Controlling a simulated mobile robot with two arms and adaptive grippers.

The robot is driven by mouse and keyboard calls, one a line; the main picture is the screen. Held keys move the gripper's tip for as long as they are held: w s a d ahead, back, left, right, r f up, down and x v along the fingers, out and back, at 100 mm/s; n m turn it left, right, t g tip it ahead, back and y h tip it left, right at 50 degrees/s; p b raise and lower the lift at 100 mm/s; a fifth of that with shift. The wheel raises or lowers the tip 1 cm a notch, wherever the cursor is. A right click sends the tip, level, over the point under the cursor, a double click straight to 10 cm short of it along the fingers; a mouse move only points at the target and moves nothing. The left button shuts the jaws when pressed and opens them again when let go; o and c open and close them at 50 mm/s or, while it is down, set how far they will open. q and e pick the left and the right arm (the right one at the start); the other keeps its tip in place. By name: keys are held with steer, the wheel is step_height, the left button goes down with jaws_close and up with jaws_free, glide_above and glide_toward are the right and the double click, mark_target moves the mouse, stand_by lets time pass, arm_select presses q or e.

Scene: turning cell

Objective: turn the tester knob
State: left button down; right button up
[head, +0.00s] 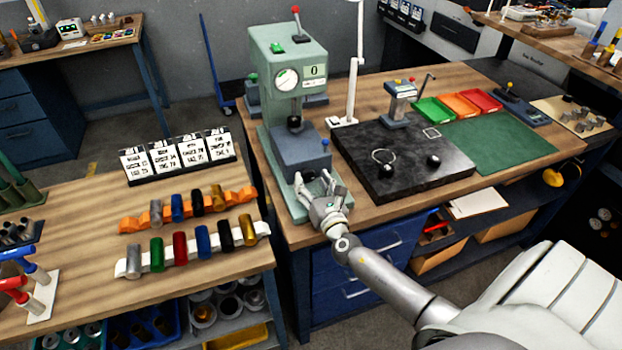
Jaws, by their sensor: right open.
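The tester (262,95) is a pale green machine on the wooden bench, with a round dial (287,79), a small display reading 0 (315,71) and a red-tipped lever on top. A dark round knob (294,123) sits under its head, above a grey block (300,150). A small blue knob (325,143) stands at the block's right side. Which one is the tester knob I cannot tell. My right gripper (316,178) is open at the front of the tester's base, just below the grey block. Whether anything lies between its fingers is unclear. My left gripper is out of view.
A black stone plate (400,165) with small parts lies right of the tester, beside a white post (352,95). Green, orange and red trays (433,110) and a green mat (500,143) lie farther right. The left table holds an orange rack (188,208) and a white rack (190,250).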

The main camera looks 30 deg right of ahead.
steer(key=shift+w+d, duration=0.15)
steer(key=shift+w, duration=0.4)
steer(key=c, duration=0.3)
steer(key=shift+c, duration=1.4)
steer(key=c, duration=0.4)
steer(key=shift+f+m+b, duration=0.25)
steer(key=shift+m+b, duration=0.55)
steer(key=shift+b, duration=0.15)
steer(key=shift+r+m+b, duration=0.1)
steer(key=shift+m+b, duration=0.4)
steer(key=shift+m, duration=0.2)
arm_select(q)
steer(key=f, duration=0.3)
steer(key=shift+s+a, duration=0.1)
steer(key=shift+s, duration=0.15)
arm_select(e)
steer(key=shift+r, duration=0.1)
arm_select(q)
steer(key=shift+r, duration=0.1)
